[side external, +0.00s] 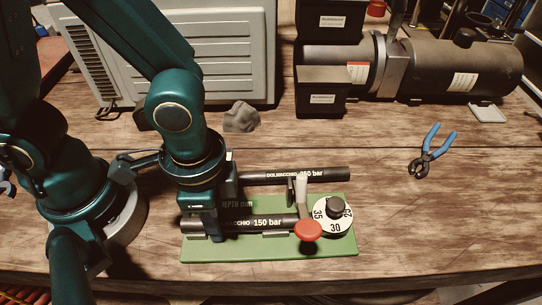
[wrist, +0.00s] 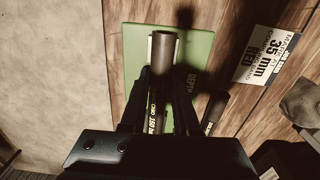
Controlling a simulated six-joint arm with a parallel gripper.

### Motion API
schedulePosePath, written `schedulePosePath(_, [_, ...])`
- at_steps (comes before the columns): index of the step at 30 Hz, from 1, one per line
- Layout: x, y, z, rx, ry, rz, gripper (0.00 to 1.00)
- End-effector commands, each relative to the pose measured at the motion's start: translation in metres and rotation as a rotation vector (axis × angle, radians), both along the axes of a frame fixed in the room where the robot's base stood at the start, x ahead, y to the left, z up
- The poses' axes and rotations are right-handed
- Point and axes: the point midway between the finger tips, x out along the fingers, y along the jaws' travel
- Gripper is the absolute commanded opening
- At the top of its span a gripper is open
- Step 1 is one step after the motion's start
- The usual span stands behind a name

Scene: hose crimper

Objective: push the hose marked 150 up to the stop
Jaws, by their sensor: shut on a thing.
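The black hose marked 150 bar (side external: 268,222) lies along the green base plate (side external: 240,251), pointing right toward a white dial (side external: 333,215) marked 35, 30 and 25. My gripper (side external: 207,230) is shut on this hose near its left end. In the wrist view my gripper (wrist: 162,105) has one finger on each side of the hose (wrist: 164,52), whose open end shows beyond them. A red knob (side external: 307,230) and a pale lever (side external: 301,189) stand by the hose's right end. They hide where it ends, so I cannot tell whether it touches a stop.
A second black hose (side external: 320,174) lies behind the plate. Blue-handled pliers (side external: 431,150) lie at the right, a grey lump (side external: 241,117) behind. Dark bins (side external: 322,90) stand at the back. The front right bench is clear.

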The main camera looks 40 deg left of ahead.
Motion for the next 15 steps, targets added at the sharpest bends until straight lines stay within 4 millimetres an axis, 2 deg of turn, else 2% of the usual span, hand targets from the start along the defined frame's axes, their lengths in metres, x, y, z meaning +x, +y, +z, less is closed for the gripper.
schedulePosePath(15, [0.0028,-0.0026,0.0000,0.000,0.000,0.000,0.00])
